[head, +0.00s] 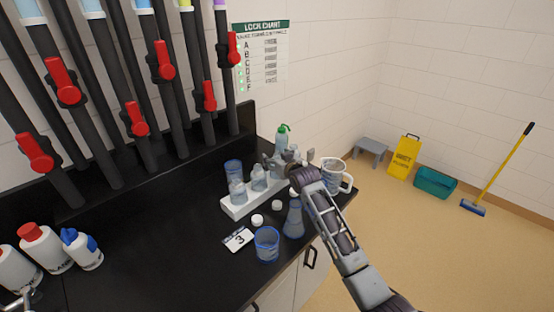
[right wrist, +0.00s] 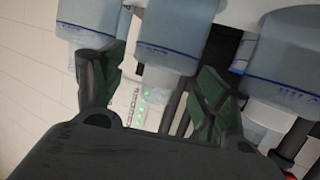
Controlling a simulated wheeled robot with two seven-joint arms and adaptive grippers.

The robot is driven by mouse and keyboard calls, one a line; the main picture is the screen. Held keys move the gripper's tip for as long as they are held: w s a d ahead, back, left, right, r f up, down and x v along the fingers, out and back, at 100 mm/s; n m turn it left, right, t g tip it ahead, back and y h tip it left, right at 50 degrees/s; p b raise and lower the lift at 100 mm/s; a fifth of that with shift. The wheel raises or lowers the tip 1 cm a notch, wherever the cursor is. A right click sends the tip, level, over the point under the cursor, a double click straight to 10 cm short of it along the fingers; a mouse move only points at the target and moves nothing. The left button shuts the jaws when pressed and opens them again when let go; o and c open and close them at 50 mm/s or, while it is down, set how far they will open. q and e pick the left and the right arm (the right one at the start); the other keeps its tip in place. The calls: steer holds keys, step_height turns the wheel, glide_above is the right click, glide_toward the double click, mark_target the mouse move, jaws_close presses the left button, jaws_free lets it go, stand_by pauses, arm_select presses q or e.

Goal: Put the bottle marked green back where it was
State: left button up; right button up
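A white rack (head: 240,207) on the black counter holds clear sample bottles, including one at its near end (head: 238,193) and one in the middle (head: 258,180). I cannot make out a green mark on any of them. My right gripper (head: 278,161) is over the rack's far end and partly hides what stands there. In the right wrist view its fingers (right wrist: 155,75) are spread, with a clear bottle (right wrist: 168,40) between them and a visible gap at one side. A grey piece, probably my left gripper (head: 20,301), shows at the lower left edge; its fingers are unclear.
A green-capped wash bottle (head: 282,138) stands behind the gripper. A jug (head: 335,175), a flask (head: 294,218), a beaker (head: 267,244), white caps (head: 257,220) and a number 3 card (head: 238,239) surround the rack. Red-handled taps (head: 136,118) line the back. The counter's left middle is clear.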

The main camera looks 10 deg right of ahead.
steer(key=shift+r, duration=0.15)
arm_select(q)
steer(key=shift+w+a+f, duration=0.1)
steer(key=shift+a+f, duration=0.15)
steer(key=shift+a, duration=0.2)
arm_select(e)
steer(key=v, duration=1.2)
arm_select(q)
steer(key=shift+d, duration=0.2)
arm_select(e)
steer(key=shift+r, duration=0.1)
stand_by(0.4)
arm_select(q)
step_height(320, 180, up, 9)
steer(key=p, duration=0.8)
steer(key=shift+d+p, duration=0.15)
steer(key=shift+p, duration=0.15)
arm_select(e)
step_height(320, 180, up, 9)
arm_select(q)
steer(key=shift+r, duration=0.15)
arm_select(e)
steer(key=shift+r, duration=0.15)
